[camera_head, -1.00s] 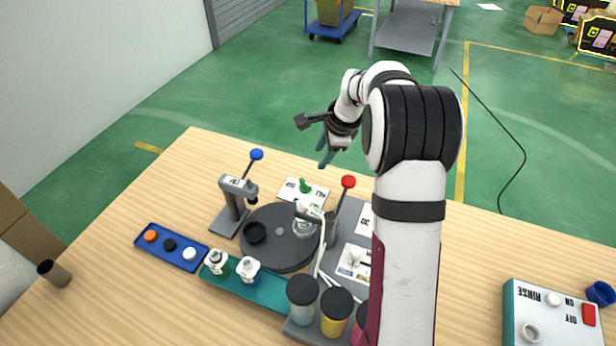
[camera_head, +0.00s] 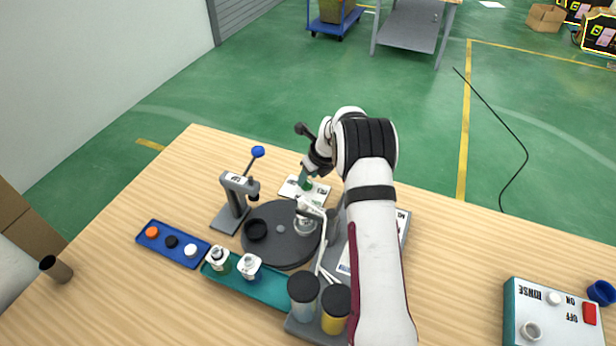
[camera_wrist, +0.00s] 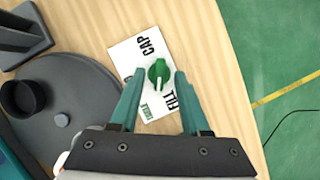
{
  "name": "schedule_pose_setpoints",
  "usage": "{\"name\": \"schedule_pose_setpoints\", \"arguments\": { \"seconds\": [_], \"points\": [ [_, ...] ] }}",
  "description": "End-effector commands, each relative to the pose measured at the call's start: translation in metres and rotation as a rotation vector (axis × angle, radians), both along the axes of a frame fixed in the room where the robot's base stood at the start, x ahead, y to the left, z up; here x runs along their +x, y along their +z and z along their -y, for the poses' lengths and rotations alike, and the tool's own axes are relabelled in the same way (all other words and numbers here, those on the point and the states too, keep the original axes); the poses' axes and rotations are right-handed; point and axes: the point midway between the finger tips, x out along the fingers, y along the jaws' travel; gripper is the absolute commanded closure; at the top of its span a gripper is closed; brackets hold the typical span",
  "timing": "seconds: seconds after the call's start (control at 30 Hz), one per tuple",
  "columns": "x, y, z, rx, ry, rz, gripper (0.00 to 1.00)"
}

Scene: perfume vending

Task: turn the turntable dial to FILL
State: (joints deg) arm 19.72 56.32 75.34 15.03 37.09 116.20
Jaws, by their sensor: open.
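The turntable dial is a green knob with a pale pointer line, best seen in the wrist view (camera_wrist: 158,72); in the head view the dial (camera_head: 307,184) is partly hidden by my gripper. It sits on a white label card (camera_wrist: 126,52) lettered CAP, FILL and a third, smaller word. In the wrist view the pointer runs toward the lower edge of the picture, between FILL and the small word. My gripper (camera_wrist: 157,84) is open, its teal fingers on either side of the knob; I cannot tell whether they touch it. The dark round turntable (camera_head: 282,250) stands beside the card.
A grey press with a blue-knobbed lever (camera_head: 236,195) stands left of the turntable. A blue tray of caps (camera_head: 148,246), a teal tray with two bottles (camera_head: 262,289) and dark-lidded jars (camera_head: 303,288) are nearer. A RINSE box (camera_head: 530,291) is at the right.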

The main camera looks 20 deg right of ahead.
Motion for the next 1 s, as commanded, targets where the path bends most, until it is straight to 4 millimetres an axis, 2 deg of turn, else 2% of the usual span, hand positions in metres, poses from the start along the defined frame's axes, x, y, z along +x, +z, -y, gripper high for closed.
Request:
{"name": "schedule_pose_setpoints", "arguments": {
  "seconds": [0.13,0.37,0.47,0.63,1.0],
  "points": [
    [0.0031,-0.0081,-0.0013,0.001,0.000,0.000,0.54],
    [0.0035,-0.0086,-0.0012,0.000,0.000,0.000,0.54],
    [0.0034,-0.0086,-0.0011,0.000,0.000,0.000,0.68],
    [0.0034,-0.0085,-0.0010,0.000,0.001,0.000,0.99],
    [0.0033,-0.0084,-0.0006,-0.001,0.007,0.000,1.00]
  ]
}}
